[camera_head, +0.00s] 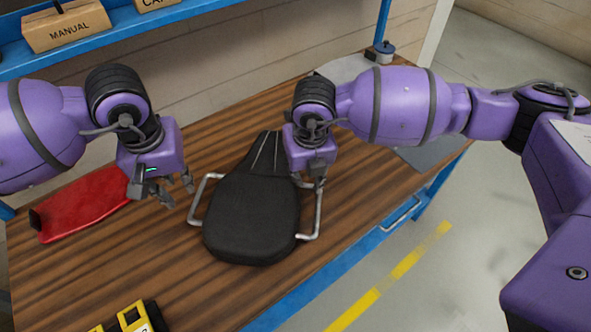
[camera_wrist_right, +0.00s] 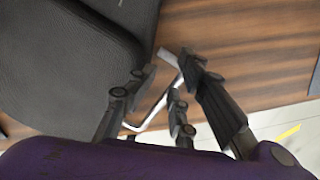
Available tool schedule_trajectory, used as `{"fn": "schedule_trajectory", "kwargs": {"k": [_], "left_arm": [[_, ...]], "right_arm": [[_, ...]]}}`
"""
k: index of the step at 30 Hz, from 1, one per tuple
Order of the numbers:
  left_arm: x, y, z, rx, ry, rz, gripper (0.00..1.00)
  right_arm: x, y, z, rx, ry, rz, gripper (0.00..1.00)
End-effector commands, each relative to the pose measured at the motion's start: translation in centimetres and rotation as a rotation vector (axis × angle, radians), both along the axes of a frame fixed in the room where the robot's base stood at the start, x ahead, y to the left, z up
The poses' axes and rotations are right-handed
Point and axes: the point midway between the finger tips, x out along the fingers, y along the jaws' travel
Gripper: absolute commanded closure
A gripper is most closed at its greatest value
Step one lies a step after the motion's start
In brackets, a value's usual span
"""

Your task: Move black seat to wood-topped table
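The black seat (camera_head: 252,212) lies flat on the wood-topped table (camera_head: 190,285), with a light metal handle on each side. My left gripper (camera_head: 176,190) is open and empty, just left of the left handle (camera_head: 198,200). My right gripper (camera_head: 312,184) is at the right handle (camera_head: 318,215). In the right wrist view its fingers (camera_wrist_right: 172,82) are spread, with the handle (camera_wrist_right: 160,105) showing between them and the seat (camera_wrist_right: 60,65) to the left. Whether a finger touches the handle cannot be told.
A red panel (camera_head: 88,205) lies left of the seat. A yellow and black item (camera_head: 130,318) is at the bottom edge. A blue shelf (camera_head: 110,38) with cardboard boxes (camera_head: 66,28) stands behind. A grey mat (camera_head: 430,155) lies at the table's right end.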

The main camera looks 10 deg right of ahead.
Motion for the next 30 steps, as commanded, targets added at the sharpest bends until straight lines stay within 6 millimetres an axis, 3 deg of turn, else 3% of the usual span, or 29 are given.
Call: {"fn": "schedule_trajectory", "kwargs": {"k": [15,21,30], "left_arm": [[0.0,0.0,0.0,0.000,-0.001,0.000,0.78],[0.0,0.0,0.0,0.000,-0.001,0.000,0.78],[0.0,0.0,0.0,0.000,-0.001,0.000,0.78]], "right_arm": [[-1.2,0.0,9.8,0.000,-0.004,0.001,0.74],[-1.5,-0.1,11.2,-0.001,-0.002,0.001,0.74],[-1.5,-0.1,11.4,-0.001,-0.001,0.000,0.74]]}}
